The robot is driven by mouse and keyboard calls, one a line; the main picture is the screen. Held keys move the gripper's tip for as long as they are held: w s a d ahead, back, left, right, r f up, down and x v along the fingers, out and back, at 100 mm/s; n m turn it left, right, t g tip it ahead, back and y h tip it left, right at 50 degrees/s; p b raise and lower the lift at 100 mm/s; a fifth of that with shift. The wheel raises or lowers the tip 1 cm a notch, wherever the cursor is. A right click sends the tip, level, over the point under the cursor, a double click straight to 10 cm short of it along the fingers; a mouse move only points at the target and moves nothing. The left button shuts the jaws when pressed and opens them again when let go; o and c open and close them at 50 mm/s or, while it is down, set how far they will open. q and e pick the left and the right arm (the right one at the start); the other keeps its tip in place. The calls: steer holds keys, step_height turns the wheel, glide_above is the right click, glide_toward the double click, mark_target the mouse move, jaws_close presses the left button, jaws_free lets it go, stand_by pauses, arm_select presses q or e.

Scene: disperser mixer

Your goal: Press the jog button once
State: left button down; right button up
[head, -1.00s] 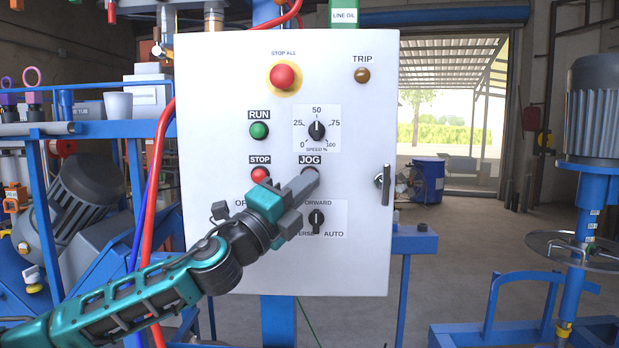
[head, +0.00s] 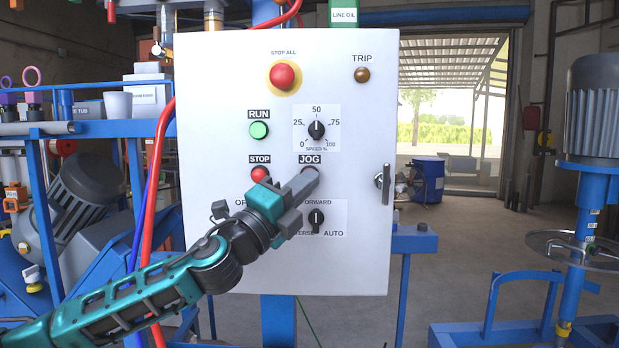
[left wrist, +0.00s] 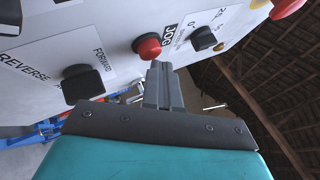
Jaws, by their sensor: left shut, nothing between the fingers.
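The jog button (head: 310,169) is under the JOG label on the white control panel (head: 345,265). In the head view my left gripper's fingertips cover most of it. In the left wrist view a red round button (left wrist: 147,46) sits beside the JOG label, right at the tips of my left gripper (left wrist: 158,68). My left gripper, also in the head view (head: 311,181), is shut with nothing in it. Its tips look to be at the button; contact is hard to tell. The right gripper is out of view.
Close by are the red STOP button (head: 260,174), the lit green RUN button (head: 259,130), the speed knob (head: 316,130) and the black selector (head: 316,221). The red STOP ALL button (head: 283,76) is higher. A door handle (head: 383,182) protrudes at the panel's right edge.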

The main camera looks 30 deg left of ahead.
arm_select(q)
steer(key=shift+s+d, duration=0.3)
steer(key=shift+s, duration=0.25)
steer(key=s+d, duration=0.1)
steer(key=s, duration=0.2)
steer(key=s+d+b, duration=0.1)
steer(key=shift+s+d, duration=0.15)
steer(key=shift+d, duration=0.2)
steer(key=shift+f, duration=0.1)
stand_by(0.6)
step_height(320, 180, down, 29)
steer(key=d+n+g+y, duration=0.1)
steer(key=n+g+y, duration=0.1)
steer(key=n+g, duration=0.65)
steer(key=s+d+f+n+g, duration=0.1)
steer(key=s+d+f+n, duration=0.2)
steer(key=f, duration=0.4)
steer(key=s+d+f+n+g, duration=0.1)
steer(key=s+d+f+n, duration=0.3)
steer(key=s+f, duration=0.3)
steer(key=s+d+f+n+g, duration=0.1)
steer(key=s+d+f+n, duration=0.3)
steer(key=f, duration=0.5)
steer(key=shift+s+f+n+h+p, duration=0.2)
steer(key=shift+s+n+h+p, duration=0.15)
steer(key=shift+s+n, duration=0.35)
